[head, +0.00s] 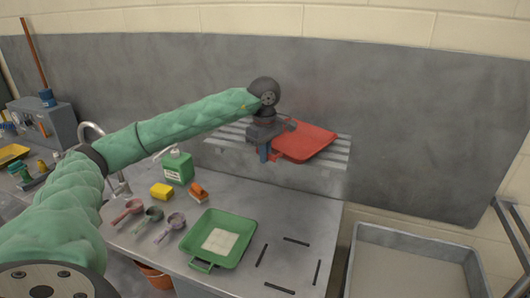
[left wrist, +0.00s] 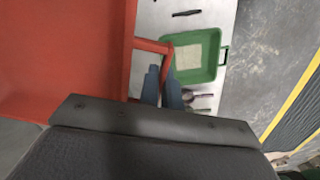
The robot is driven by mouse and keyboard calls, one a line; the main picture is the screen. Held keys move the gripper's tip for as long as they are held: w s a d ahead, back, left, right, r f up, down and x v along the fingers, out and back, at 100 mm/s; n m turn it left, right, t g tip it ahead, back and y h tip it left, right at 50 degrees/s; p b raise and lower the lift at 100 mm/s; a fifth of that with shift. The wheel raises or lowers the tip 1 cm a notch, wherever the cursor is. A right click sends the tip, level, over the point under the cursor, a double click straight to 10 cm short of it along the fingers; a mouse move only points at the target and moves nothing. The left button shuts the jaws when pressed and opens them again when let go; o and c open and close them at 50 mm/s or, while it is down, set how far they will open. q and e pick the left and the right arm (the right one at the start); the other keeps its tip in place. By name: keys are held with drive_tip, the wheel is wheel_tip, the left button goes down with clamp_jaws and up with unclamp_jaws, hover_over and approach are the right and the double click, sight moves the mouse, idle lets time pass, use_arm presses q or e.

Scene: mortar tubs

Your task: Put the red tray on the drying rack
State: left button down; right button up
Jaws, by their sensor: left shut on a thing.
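The red tray (head: 305,142) is over the slatted drying rack (head: 338,163) on the back wall; I cannot tell whether it touches the slats. My left gripper (head: 264,154) is shut on the handle at the tray's left end. In the left wrist view, the red tray (left wrist: 70,55) fills the upper left, and its handle meets the blue fingers of my left gripper (left wrist: 163,83). The gripper and tray hide the middle of the rack. My right gripper is not in view.
A green tray (head: 190,236) with a pale square inside sits on the metal counter (head: 237,190). Scoops, a yellow sponge (head: 161,191), an orange-topped brush (head: 197,190), a green bottle (head: 178,165) and dark strips lie around it. A grey tub (head: 400,236) stands at right.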

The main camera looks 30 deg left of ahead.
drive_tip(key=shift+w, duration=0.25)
use_arm(q)
drive_tip(key=c, duration=1.6)
unclamp_jaws()
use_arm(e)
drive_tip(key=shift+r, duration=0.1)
use_arm(q)
drive_tip(key=shift+r, duration=0.1)
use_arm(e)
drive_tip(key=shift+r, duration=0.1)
